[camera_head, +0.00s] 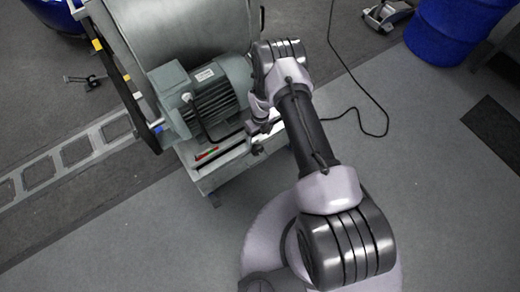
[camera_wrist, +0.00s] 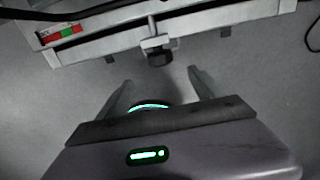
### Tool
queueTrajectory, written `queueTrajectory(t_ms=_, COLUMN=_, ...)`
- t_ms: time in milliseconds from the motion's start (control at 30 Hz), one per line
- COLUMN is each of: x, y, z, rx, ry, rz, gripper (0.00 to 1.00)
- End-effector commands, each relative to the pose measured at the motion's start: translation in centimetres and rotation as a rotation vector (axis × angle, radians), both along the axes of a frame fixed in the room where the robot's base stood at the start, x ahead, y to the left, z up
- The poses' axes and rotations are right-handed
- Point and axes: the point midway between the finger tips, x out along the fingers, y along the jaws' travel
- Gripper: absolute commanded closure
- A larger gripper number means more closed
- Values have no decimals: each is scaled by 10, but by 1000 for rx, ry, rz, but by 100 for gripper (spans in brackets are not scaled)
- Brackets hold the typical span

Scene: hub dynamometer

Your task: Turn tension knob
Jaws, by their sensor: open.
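In the wrist view, the tension knob (camera_wrist: 160,58) is a small black round knob on a threaded rod. It sticks out from a grey bracket on the front rail (camera_wrist: 100,48) of the machine. My gripper (camera_wrist: 160,80) is open, with its two fingers spread either side of the knob's line. The knob is just beyond the fingertips, and nothing is between the fingers. In the head view, my gripper (camera_head: 262,124) is over the right end of the machine's frame, close to the knob (camera_head: 257,149). The fingers are hard to make out there.
A grey-green motor (camera_head: 210,95) sits on the frame beside a large metal drum (camera_head: 180,30) and a black belt. A red and green indicator (camera_wrist: 65,32) is on the rail. A black cable (camera_head: 370,100) lies on the floor.

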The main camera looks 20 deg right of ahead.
Motion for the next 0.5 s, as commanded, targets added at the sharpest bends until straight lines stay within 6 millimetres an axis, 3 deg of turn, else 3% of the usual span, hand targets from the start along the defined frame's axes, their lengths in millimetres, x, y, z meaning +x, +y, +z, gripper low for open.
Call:
queueTrajectory(t_ms=33, x=-1, y=1, z=-24, rx=0, ry=2, rz=0, gripper=23)
queueTrajectory(t_ms=200, x=-2, y=3, z=-76, rx=0, ry=1, rz=1, gripper=23)
queueTrajectory(t_ms=333, x=-2, y=4, z=-105, rx=0, ry=1, rz=2, gripper=23)
queueTrajectory(t_ms=500, x=-1, y=5, z=-124, rx=-1, ry=-1, rz=2, gripper=23)
